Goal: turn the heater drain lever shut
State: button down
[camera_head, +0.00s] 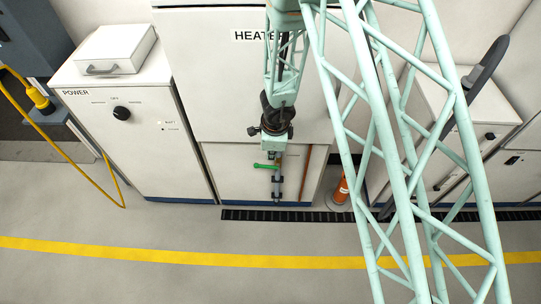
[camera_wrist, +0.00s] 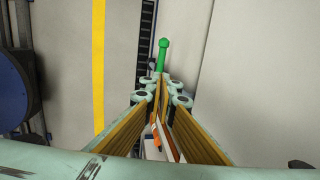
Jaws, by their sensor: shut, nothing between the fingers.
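The heater (camera_head: 225,100) is a tall white cabinet with a HEATER label, partly covered by my arm. Its green drain lever (camera_head: 265,166) sticks out to the left from a vertical pipe (camera_head: 276,187) low on the cabinet's front. My gripper (camera_head: 272,154) points down just above the lever in the head view, its fingertips small and hard to make out. In the wrist view my gripper (camera_wrist: 161,82) is shut and empty. The green lever (camera_wrist: 163,55) shows just beyond its fingertips, its round end pointing away. I cannot tell whether they touch.
A copper pipe (camera_head: 305,172) runs beside the drain pipe. The POWER cabinet (camera_head: 135,150) stands left, with a yellow cable (camera_head: 72,150) beyond it. An orange object (camera_head: 341,190) stands right of the heater. A dark floor grate (camera_head: 290,215) and yellow stripe (camera_head: 180,254) lie in front; the floor there is clear.

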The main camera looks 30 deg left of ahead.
jog(key=shift+p+v, duration=1.45)
jog(key=shift+v, duration=1.05)
jog(key=shift+d, duration=0.1)
jog(key=shift+w+r, duration=0.1)
